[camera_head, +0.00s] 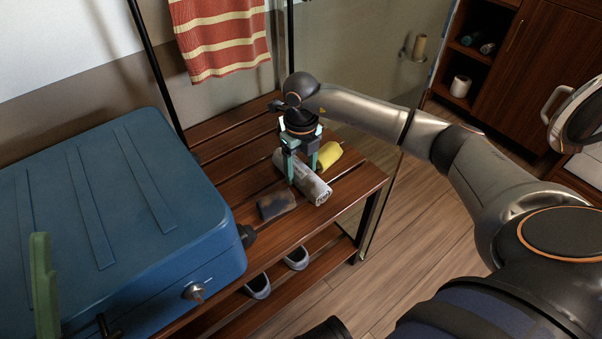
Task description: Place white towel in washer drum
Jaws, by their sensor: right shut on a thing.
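The white towel (327,190) is a rolled, greyish-white bundle lying on the slatted wooden bench (240,190). My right gripper (305,170) points down over it and is shut on its upper part, with teal fingers at its sides. The towel still appears to rest on the slats. A washer with a round door (583,112) is partly in view at the right edge; its drum is hidden. A green finger of my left gripper (42,285) shows at the lower left. Its opening cannot be made out.
A yellow rolled cloth (329,155) lies right beside the towel, and a dark flat item (276,206) lies in front. A large blue case (110,220) fills the bench's left part. A striped towel (220,35) hangs behind. The wooden floor (425,245) is clear at right.

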